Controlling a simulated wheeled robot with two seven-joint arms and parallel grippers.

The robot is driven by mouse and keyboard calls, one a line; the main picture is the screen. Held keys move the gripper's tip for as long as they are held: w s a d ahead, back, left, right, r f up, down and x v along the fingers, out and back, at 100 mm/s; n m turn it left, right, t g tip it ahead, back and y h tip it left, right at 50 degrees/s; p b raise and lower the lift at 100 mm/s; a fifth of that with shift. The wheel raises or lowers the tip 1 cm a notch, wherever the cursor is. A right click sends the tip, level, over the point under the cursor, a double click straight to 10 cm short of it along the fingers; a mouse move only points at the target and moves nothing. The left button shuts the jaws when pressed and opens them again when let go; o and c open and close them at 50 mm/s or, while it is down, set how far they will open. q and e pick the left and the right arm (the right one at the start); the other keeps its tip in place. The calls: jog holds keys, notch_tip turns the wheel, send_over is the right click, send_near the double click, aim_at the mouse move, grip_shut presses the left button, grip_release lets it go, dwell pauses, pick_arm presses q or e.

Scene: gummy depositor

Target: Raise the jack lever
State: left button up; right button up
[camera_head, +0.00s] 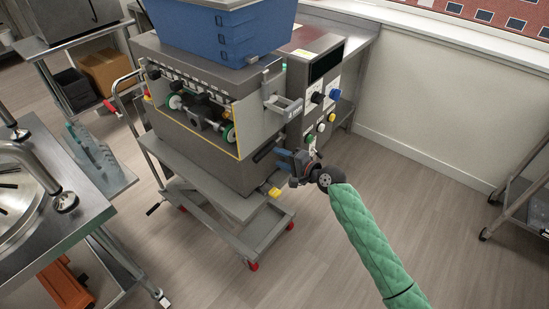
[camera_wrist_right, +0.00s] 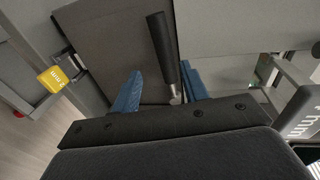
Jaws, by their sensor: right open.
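My right gripper (camera_head: 281,160) is in front of the lower right of the gummy machine (camera_head: 197,155), its blue fingers pointing left towards it. In the right wrist view the gripper (camera_wrist_right: 162,88) is open. A lever with a black grip and metal rod (camera_wrist_right: 160,45) shows between the blue fingers, nearer the right one; I cannot tell whether they touch. I cannot tell if this is the jack lever. A black-tipped handle (camera_head: 153,209) sticks out at the left of the grey lift cart (camera_head: 240,210) under the machine. My left gripper is not in view.
A yellow tag (camera_head: 274,191) sits below the gripper; it also shows in the right wrist view (camera_wrist_right: 57,79). A control panel (camera_head: 325,105) stands above the gripper. A steel table (camera_head: 75,205) is at left. Floor (camera_head: 330,260) is clear to the right of the cart.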

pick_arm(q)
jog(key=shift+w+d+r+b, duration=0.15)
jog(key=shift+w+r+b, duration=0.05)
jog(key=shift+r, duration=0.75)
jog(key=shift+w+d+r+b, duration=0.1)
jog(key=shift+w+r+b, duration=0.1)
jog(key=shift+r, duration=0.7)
pick_arm(e)
jog(key=shift+v, duration=1.7)
jog(key=s+d+f+n+g+h, duration=0.2)
jog(key=s+d+f+n+h, duration=0.35)
jog(key=f, duration=0.45)
jog(key=s+d+f+n+g+h, duration=0.1)
jog(key=s+d+f+n+h, duration=0.2)
jog(key=d+f+n+h, duration=0.45)
jog(key=s+f+m+g, duration=0.1)
jog(key=s+f, duration=0.6)
jog(key=s, duration=0.4)
jog(key=s+f+m+g+y, duration=0.1)
jog(key=s+f+g, duration=0.1)
jog(key=s+f, duration=0.5)
jog(key=s+d+f+m+g, duration=0.1)
jog(key=s+f, duration=0.6)
jog(key=s, duration=0.8)
jog(key=shift+s+f+m+g+y, duration=0.2)
jog(key=shift+m+g+y, duration=0.15)
jog(key=shift+g, duration=0.25)
